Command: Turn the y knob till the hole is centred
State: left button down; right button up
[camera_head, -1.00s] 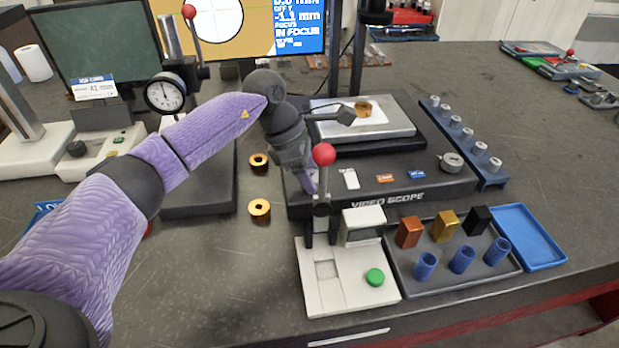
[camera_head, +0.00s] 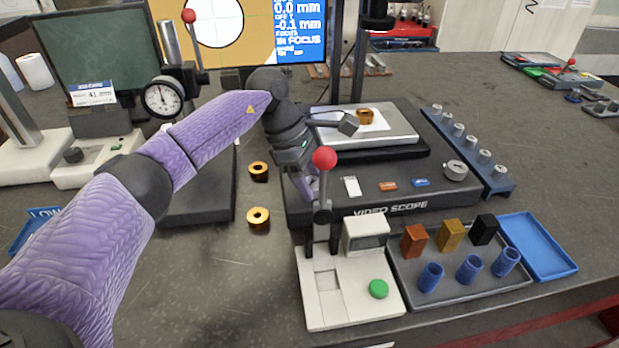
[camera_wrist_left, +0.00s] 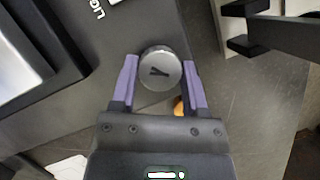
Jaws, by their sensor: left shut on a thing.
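The y knob (camera_wrist_left: 160,70) is a round grey metal knob marked Y, seen in the left wrist view beside the video scope base (camera_head: 440,197). My left gripper (camera_wrist_left: 160,78) is shut on it, a purple finger on each side. In the head view my left gripper (camera_head: 309,186) is at the scope's left side; the knob is hidden there. The screen (camera_head: 255,50) shows a white hole (camera_head: 207,32) with cross lines, cut off at the top. It reads 0.0 mm, -0.1 mm and IN FOCUS. A brass part (camera_head: 365,117) sits on the stage (camera_head: 395,137). My right gripper is out of view.
A white fixture with a red-ball lever (camera_head: 323,160) stands just in front of my left gripper. Two brass rings (camera_head: 258,217) lie to the left. A grey tray (camera_head: 470,290) with blocks and blue cups is at the right front. A dial gauge (camera_head: 164,97) stands at left.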

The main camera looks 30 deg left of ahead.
pick_arm(q)
jog(key=shift+c, duration=0.5)
grip_release()
jog(key=p+v, duration=0.1)
jog(key=v, duration=0.9)
jog(key=shift+a, duration=0.1)
